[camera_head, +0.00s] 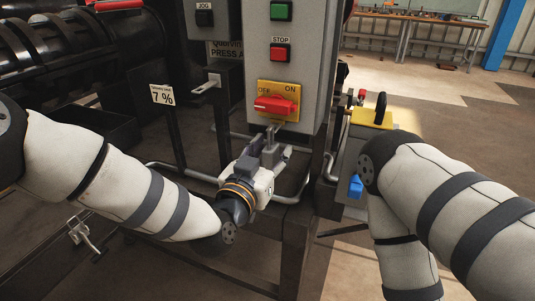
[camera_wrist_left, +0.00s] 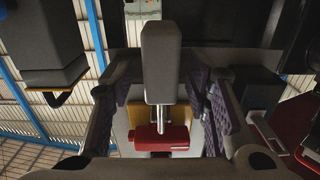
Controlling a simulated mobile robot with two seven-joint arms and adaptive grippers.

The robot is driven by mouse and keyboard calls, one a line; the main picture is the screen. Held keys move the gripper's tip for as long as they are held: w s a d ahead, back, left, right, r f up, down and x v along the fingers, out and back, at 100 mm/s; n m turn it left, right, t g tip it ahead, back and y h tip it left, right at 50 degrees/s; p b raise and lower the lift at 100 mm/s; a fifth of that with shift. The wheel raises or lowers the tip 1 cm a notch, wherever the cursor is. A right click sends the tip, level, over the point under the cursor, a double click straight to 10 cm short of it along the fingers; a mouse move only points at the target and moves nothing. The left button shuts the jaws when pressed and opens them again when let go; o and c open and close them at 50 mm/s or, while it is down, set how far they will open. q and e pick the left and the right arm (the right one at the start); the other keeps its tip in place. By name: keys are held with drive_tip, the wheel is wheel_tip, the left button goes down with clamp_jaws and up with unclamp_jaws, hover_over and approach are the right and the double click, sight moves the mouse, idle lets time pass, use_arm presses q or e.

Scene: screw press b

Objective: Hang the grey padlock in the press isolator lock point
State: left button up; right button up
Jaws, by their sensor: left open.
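The grey padlock (camera_head: 270,154) hangs just below the red isolator handle (camera_head: 274,104) on its yellow plate (camera_head: 291,89). In the left wrist view, the padlock body (camera_wrist_left: 163,62) has its shackle running to the red handle (camera_wrist_left: 162,138); the shackle appears to pass through the lock point, but the exact hole is hidden. My left gripper (camera_head: 266,160) is open around the padlock. In the wrist view, the fingers (camera_wrist_left: 163,100) stand on both sides of it with gaps, apart from the body. My right gripper is out of view; only my right arm shows.
The grey control box (camera_head: 303,60) carries a green button (camera_head: 281,11) and a red stop button (camera_head: 281,53). A yellow-topped box (camera_head: 371,119) stands to the right, and pipes run below.

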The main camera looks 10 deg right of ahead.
use_arm(q)
drive_tip(key=v, duration=1.1)
drive_tip(key=shift+s+a, duration=0.2)
drive_tip(key=shift+s, duration=0.1)
drive_tip(key=s+a+f+n+g+y, duration=0.25)
drive_tip(key=s+a+f+g, duration=0.2)
drive_tip(key=f, duration=0.65)
drive_tip(key=s+a+f+n+g+y, duration=0.1)
drive_tip(key=s+a+f+g+y, duration=0.2)
drive_tip(key=s+a+f, duration=0.55)
drive_tip(key=s+a+f+n+g+y, duration=0.2)
drive_tip(key=s+a+f+g, duration=0.2)
drive_tip(key=s+a, duration=0.3)
drive_tip(key=s+a+f+n+g+y, duration=0.2)
drive_tip(key=s+a+f+g, duration=0.3)
drive_tip(key=s, duration=1)
drive_tip(key=a+f+y, duration=0.1)
drive_tip(key=a, duration=0.2)
drive_tip(key=shift+s+a+f, duration=0.25)
drive_tip(key=shift+s+f, duration=0.05)
drive_tip(key=shift+s, duration=0.05)
